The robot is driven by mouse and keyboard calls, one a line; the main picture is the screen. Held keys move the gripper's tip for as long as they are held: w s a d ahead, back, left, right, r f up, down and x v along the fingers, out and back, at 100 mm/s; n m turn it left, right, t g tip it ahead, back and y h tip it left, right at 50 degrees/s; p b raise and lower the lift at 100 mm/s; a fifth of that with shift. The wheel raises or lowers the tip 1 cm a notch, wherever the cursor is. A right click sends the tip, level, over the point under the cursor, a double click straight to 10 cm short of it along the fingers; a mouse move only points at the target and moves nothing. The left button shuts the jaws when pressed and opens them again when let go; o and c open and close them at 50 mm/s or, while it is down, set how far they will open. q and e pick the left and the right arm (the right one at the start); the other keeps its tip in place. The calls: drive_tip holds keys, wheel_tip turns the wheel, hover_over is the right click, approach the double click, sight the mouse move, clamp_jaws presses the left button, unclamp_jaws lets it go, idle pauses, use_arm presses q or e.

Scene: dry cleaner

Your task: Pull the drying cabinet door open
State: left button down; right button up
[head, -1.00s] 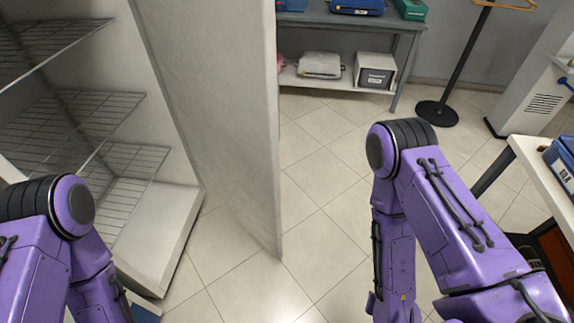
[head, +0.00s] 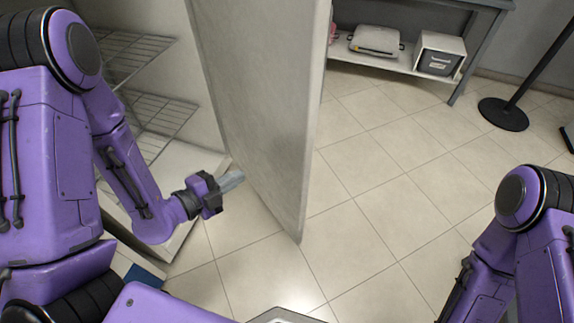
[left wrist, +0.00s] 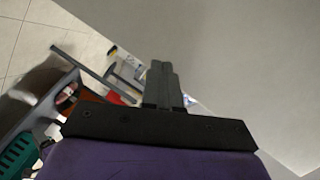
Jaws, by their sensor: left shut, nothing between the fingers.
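The drying cabinet door (head: 262,110) is a pale grey panel standing open, swung out from the cabinet (head: 165,165) with wire shelves at left. My left gripper (head: 232,180) is shut and empty, its fingers pointing at the lower part of the door's inner face. Whether the fingertips touch the door, I cannot tell. In the left wrist view the shut fingers (left wrist: 160,85) show side by side, with a broad pale surface (left wrist: 225,50), likely the door, beyond them. The door's handle is not visible. My right arm shows at the right; its gripper is out of view.
A grey table (head: 470,30) at the back has a lower shelf holding a white box (head: 440,55) and a pale case (head: 375,40). A black round stand base (head: 503,114) is at the right. The tiled floor right of the door is clear.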

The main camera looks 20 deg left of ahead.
use_arm(q)
wheel_tip(320, 180, up, 3)
drive_tip(key=d+m+h+b, duration=0.2)
drive_tip(key=m+h, duration=0.2)
drive_tip(key=m, duration=0.2)
drive_tip(key=p, duration=0.2)
approach(296, 143)
drive_tip(key=shift+m+t, duration=0.3)
drive_tip(key=x, duration=0.6)
drive_tip(key=shift+d+f, duration=0.15)
drive_tip(key=shift+d, duration=0.05)
drive_tip(key=shift+w+d+f, duration=0.1)
drive_tip(key=shift+w+d, duration=0.05)
drive_tip(key=shift+w, duration=0.1)
use_arm(e)
drive_tip(key=shift+f, duration=0.9)
use_arm(q)
drive_tip(key=shift+w, duration=0.1)
